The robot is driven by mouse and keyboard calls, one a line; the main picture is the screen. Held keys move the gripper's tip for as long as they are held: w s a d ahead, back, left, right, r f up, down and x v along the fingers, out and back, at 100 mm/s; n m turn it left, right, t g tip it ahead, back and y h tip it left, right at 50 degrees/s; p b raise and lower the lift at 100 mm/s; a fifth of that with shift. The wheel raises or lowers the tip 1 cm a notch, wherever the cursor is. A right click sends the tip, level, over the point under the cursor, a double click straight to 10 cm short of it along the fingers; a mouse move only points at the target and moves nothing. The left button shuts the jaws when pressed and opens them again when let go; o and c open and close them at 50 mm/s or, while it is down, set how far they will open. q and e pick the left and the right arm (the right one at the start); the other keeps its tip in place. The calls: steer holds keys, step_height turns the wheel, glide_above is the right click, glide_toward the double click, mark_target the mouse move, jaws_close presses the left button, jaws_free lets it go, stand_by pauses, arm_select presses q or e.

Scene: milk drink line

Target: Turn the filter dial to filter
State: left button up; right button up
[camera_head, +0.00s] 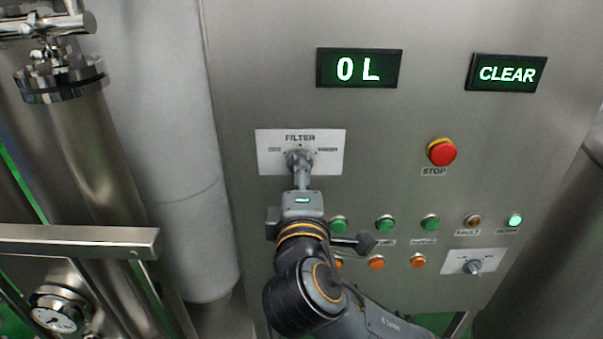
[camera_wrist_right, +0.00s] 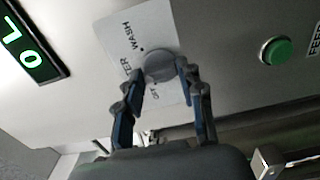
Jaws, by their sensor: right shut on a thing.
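The filter dial (camera_wrist_right: 158,66) is a round grey knob on a white label plate (camera_head: 330,150) headed FILTER, on the steel control panel. In the head view my right gripper (camera_head: 301,165) reaches up to the dial and hides most of it. In the right wrist view my right gripper (camera_wrist_right: 160,80) has its two fingers on either side of the knob, shut on it. WASH is legible on the plate there; the other words are partly covered. Which mark the dial points to cannot be told. My left gripper is not in view.
Displays reading "0 L" (camera_head: 358,68) and "CLEAR" (camera_head: 506,73) are above. A red stop button (camera_head: 442,152) is to the right. Green buttons (camera_head: 385,223), orange buttons (camera_head: 376,262) and a second dial (camera_head: 473,267) are lower. Steel pipework (camera_head: 80,130) stands left.

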steer(key=shift+r, duration=0.1)
steer(key=o, duration=1.2)
steer(key=shift+w, duration=0.1)
steer(key=shift+c, duration=0.2)
steer(key=s, duration=1.2)
